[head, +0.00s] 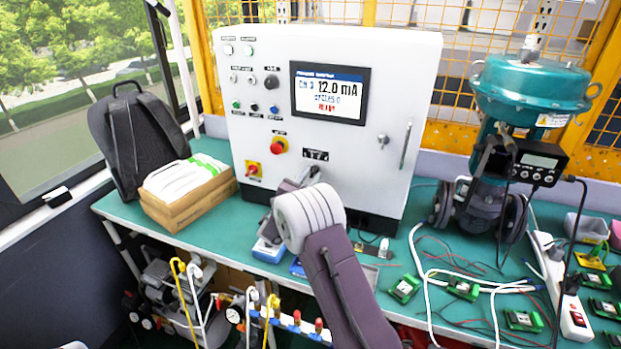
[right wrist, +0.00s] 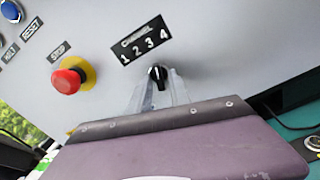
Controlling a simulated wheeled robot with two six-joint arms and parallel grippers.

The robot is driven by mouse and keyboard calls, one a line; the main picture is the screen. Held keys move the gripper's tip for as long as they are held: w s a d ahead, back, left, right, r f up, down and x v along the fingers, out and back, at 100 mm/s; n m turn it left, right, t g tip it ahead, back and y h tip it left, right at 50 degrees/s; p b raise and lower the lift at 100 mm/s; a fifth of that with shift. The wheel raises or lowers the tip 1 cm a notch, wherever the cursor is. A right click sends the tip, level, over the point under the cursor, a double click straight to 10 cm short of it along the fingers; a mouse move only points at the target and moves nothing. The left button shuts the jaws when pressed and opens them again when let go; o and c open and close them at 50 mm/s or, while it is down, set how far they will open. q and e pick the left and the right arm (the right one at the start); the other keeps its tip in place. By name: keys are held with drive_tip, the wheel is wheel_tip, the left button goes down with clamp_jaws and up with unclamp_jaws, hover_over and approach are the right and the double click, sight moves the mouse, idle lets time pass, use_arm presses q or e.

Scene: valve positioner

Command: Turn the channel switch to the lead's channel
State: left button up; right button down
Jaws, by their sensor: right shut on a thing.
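The channel switch (right wrist: 157,73) is a small black knob on the white cabinet's front, below a black label plate (right wrist: 141,40) marked 1 2 3 4. Its exact pointing is hard to tell. My right gripper (right wrist: 160,92) has its clear fingers closed on the sides of the knob. In the head view my right gripper (head: 308,175) reaches the panel just below the label plate, and the knob is hidden there. The cabinet's screen (head: 329,94) seems to read CH 3, 12.0 mA, READY. Black cables hang from the valve positioner (head: 537,162). My left gripper is not in view.
A red emergency stop (right wrist: 68,80) on a yellow ring sits left of the switch. A cardboard box (head: 187,199) and a black backpack (head: 135,135) stand at the left. Green modules (head: 463,288), loose wires and a white power strip (head: 572,315) cover the right of the bench.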

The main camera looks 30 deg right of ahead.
idle(0.3)
drive_tip(key=c, duration=1.5)
unclamp_jaws()
drive_tip(key=shift+a, duration=0.1)
drive_tip(key=b+v, duration=0.1)
drive_tip(key=v, duration=0.8)
